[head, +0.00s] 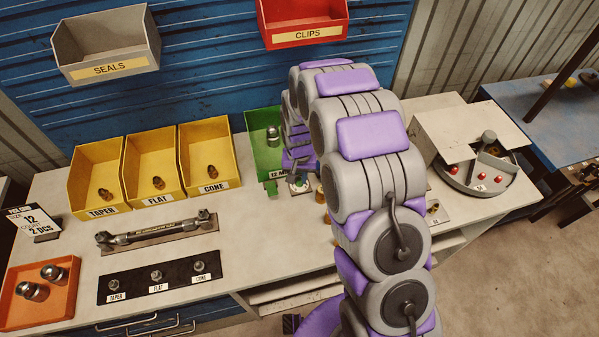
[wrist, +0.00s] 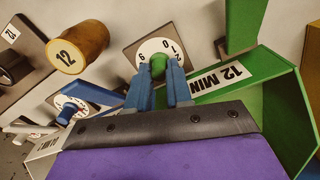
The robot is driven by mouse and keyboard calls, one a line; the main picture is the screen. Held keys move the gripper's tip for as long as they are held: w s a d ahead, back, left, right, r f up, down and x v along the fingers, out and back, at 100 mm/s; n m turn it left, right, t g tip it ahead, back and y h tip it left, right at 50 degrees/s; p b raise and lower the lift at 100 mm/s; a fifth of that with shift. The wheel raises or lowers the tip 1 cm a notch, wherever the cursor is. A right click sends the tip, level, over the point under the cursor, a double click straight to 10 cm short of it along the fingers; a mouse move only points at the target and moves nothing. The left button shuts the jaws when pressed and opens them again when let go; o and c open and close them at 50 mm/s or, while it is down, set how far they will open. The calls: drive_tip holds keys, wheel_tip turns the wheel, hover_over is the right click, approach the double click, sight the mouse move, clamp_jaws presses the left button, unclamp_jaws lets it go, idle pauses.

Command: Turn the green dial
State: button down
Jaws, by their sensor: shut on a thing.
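The green dial (wrist: 158,64) shows in the wrist view as a small green knob at the centre of a white round face (wrist: 149,48) with black numbers, on a grey square plate. My gripper (wrist: 160,78) has its two blue fingers closed around the knob from either side. In the head view the dial plate (head: 300,186) shows in part beside the green bin, and my arm hides most of the area around it.
The green bin (wrist: 285,118) labelled 12 MIN stands right beside my gripper. A brass cylinder marked 12 (wrist: 82,46) and a blue-knobbed dial (wrist: 68,108) are to the left. Yellow bins (head: 150,175) and an orange tray (head: 42,290) stand farther left on the bench.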

sight(299, 179)
drive_tip(key=n+p, duration=0.2)
drive_tip(key=n, duration=0.4)
drive_tip(key=shift+r, duration=0.1)
drive_tip(key=shift+n, duration=0.4)
drive_tip(key=c, duration=1)
unclamp_jaws()
drive_tip(key=shift+c, duration=0.2)
wheel_tip(299, 179, up, 17)
drive_tip(key=p, duration=0.1)
drive_tip(key=shift+a+p, duration=0.15)
drive_tip(key=shift+p, duration=0.25)
drive_tip(key=shift+r, duration=0.1)
